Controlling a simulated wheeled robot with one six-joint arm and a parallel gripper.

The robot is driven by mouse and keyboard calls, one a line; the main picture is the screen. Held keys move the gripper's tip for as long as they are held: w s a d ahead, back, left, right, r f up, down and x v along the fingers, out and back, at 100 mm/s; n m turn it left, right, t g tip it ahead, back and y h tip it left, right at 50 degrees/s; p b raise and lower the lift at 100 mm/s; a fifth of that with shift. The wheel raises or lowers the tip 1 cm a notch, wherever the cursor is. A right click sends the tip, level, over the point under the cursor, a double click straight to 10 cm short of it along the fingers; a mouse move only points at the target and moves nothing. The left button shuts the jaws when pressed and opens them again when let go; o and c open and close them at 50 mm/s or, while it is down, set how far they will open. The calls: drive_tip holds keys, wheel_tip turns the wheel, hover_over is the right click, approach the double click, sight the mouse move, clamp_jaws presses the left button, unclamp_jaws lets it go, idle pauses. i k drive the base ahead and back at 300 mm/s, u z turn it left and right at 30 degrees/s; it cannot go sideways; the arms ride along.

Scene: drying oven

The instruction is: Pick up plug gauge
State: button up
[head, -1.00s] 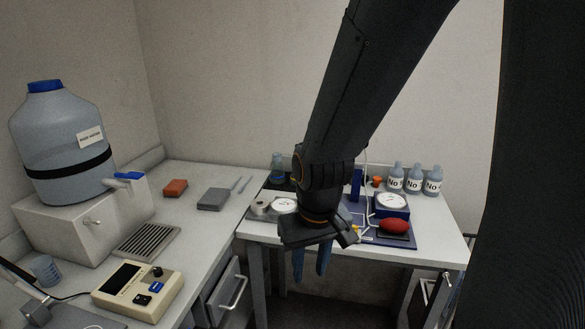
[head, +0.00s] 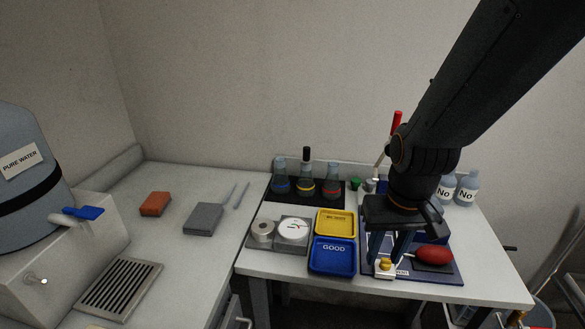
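My gripper (head: 387,256) points down over the blue mat (head: 449,276) on the right-hand bench. Its two blue fingers are apart. A small brass-coloured piece (head: 385,264) on a pale block shows low between the fingertips. It may be the plug gauge, but I cannot tell for sure. I also cannot tell whether the fingers touch it. The gripper body and arm hide much of the mat behind.
A red oval object (head: 434,255) lies right of the gripper. A blue tray marked GOOD (head: 332,269) and a yellow tray (head: 336,222) stand to its left. Flasks (head: 305,183) stand behind on a black mat, with bottles (head: 466,190) at the back right.

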sight(306, 159)
drive_tip(key=u, duration=0.2)
drive_tip(key=i, duration=0.65)
drive_tip(key=u, duration=0.15)
drive_tip(key=k, duration=1)
drive_tip(key=u, duration=0.75)
drive_tip(key=i, duration=1.05)
drive_tip(key=z, duration=1.1)
